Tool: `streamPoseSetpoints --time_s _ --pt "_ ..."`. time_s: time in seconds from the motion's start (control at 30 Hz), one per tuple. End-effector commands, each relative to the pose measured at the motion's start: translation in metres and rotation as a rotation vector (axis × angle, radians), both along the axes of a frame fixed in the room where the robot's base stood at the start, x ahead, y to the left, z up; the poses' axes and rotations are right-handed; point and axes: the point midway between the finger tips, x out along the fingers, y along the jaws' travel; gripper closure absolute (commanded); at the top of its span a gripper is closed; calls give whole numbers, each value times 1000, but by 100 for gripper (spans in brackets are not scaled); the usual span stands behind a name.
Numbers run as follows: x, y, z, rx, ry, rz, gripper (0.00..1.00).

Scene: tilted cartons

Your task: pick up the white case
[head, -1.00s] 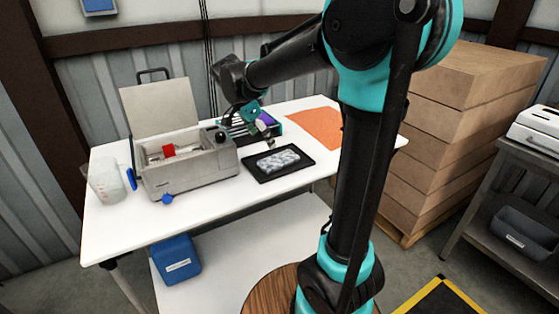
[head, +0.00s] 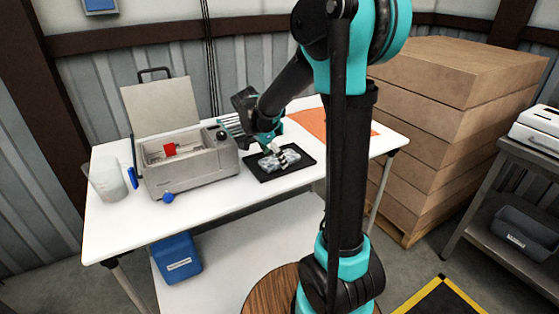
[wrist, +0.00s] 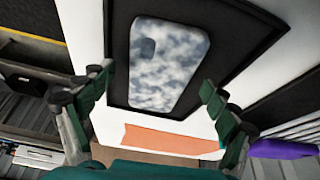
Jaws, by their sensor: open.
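The white case (head: 266,163), mottled white and grey-blue with rounded corners, lies flat on a black tray (head: 268,178) on the white table. In the wrist view the case (wrist: 168,70) fills the upper middle, with a dark cutout near one corner. My gripper (head: 277,152) is above the case and hides part of it in the head view. In the wrist view my gripper (wrist: 157,80) is open, with a finger on either side of the case and nothing held. Whether the fingertips touch the tray cannot be told.
A grey open-lidded machine (head: 187,172) with a red item inside stands left of the tray. A clear beaker (head: 106,180) is at the far left. An orange sheet (head: 312,123) lies behind the tray. Stacked cartons (head: 430,110) stand right of the table.

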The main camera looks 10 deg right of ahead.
Motion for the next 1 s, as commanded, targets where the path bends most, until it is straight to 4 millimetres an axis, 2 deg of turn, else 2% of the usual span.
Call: streamPoseSetpoints --time_s 0.13,0.53,0.83,1.0 --pt "0 0 0 0 0 0 12" --pt "0 0 0 0 0 0 61" --pt "0 0 2 0 0 0 61" --pt "0 0 13 0 0 0 61"
